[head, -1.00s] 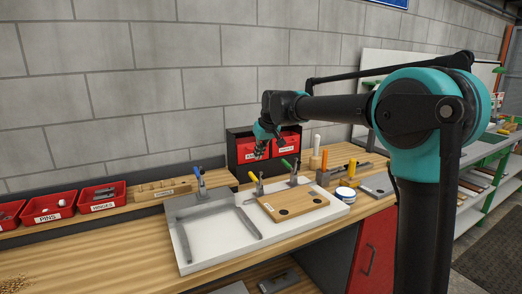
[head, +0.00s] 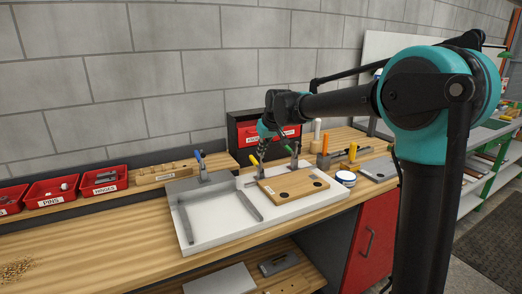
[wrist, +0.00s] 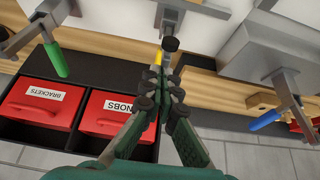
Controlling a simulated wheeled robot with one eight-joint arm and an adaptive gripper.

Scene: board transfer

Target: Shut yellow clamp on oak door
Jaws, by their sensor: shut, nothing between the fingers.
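The oak door (head: 310,186) lies flat in the white tray (head: 212,243), with two dark round holes on its face. The yellow clamp (head: 254,160) stands at the door's back left corner, its handle upright and leaning slightly left in the head view. My gripper (head: 262,159) is shut and empty, pointing down close beside the yellow handle. In the wrist view my gripper's fingertips (wrist: 165,88) are together and cover most of the yellow handle (wrist: 157,60). The clamp's black-tipped arm shows beyond them. I cannot tell whether the fingers touch the handle.
A green-handled clamp (head: 294,160) stands behind the door, and a blue-handled clamp (head: 200,165) at the tray's back left. A black rack with red bins (head: 280,134) is close behind my gripper. A white-and-blue round container (head: 345,178) sits right of the tray. The front bench is clear.

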